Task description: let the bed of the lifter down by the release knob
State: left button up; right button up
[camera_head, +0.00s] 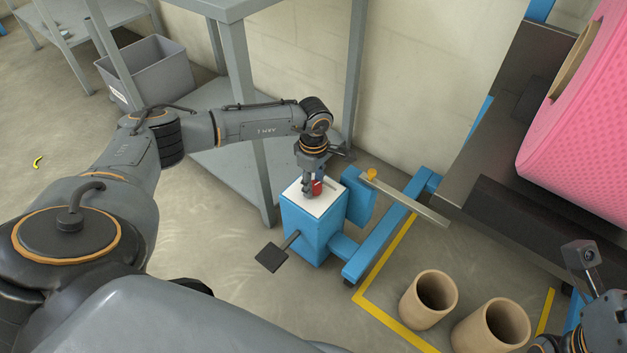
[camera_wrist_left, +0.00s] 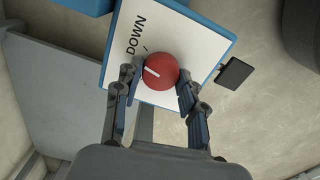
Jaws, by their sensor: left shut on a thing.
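The release knob (camera_wrist_left: 156,71) is red with a white pointer line. It sits on the white top plate (camera_wrist_left: 118,62) of the lifter's blue post (camera_head: 312,232), and the word DOWN is printed beside it. My left gripper (camera_head: 312,190) points down at the plate, its fingers on either side of the knob. In the left wrist view the left gripper (camera_wrist_left: 157,84) is shut on the knob, and the white line points toward the upper left. A black pedal (camera_head: 271,258) sticks out from the post. My right gripper shows only partly at the lower right edge, its fingers hidden.
A large pink roll (camera_head: 590,110) is at the upper right beside dark machinery. Two cardboard tubes (camera_head: 418,305) stand on the floor inside yellow tape. A grey table frame (camera_head: 240,100) stands behind the left arm, with a grey bin (camera_head: 150,75) to its left.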

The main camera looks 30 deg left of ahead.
aim_at(314, 185)
pick_arm(q)
jog(key=shift+m, duration=0.6)
jog(key=o, duration=1.1)
jog(key=shift+o, duration=0.2)
jog(key=shift+r, duration=0.2)
notch_tip(314, 185, up, 12)
jog(key=shift+f, duration=0.15)
